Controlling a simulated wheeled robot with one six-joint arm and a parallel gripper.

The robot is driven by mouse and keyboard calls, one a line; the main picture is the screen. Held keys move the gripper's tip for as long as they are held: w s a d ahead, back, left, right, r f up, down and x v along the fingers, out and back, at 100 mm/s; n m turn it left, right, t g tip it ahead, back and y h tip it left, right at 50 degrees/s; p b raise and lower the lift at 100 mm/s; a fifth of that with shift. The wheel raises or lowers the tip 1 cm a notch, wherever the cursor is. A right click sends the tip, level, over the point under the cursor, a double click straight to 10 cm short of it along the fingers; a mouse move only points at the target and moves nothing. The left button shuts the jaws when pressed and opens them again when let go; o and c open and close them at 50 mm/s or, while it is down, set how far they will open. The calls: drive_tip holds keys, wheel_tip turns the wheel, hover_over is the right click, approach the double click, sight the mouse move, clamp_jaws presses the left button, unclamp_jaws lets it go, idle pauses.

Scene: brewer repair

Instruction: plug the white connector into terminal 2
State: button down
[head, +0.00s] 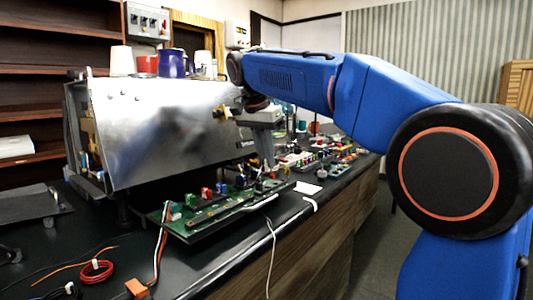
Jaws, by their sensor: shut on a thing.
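My gripper (269,167) points down over the right part of the green circuit board (187,233). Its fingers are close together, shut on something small. The white connector cannot be made out clearly at the fingertips. A white cable (272,245) rises over the counter edge toward the spot below the fingers, so the held thing appears to be the white connector. Coloured terminal blocks stand along the board, among them a red one (206,192) and a green one (176,208). Their numbers are not legible, so I cannot tell which is terminal 2.
The steel brewer housing (170,125) stands behind the board, with cups on top, including a blue mug (172,64). An orange connector (137,289) on red and white wires and a red cable coil (96,270) lie front left. More parts crowd the counter at right.

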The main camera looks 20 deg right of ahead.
sight(266, 168)
drive_tip(key=shift+f, duration=2.15)
drive_tip(key=shift+f, duration=0.8)
idle(0.8)
drive_tip(key=c, duration=1.7)
unclamp_jaws()
drive_tip(key=shift+r, duration=0.1)
drive_tip(key=v, duration=1.7)
drive_tip(key=shift+r, duration=0.15)
drive_tip(key=shift+s+d, duration=0.1)
drive_tip(key=shift+s, duration=0.05)
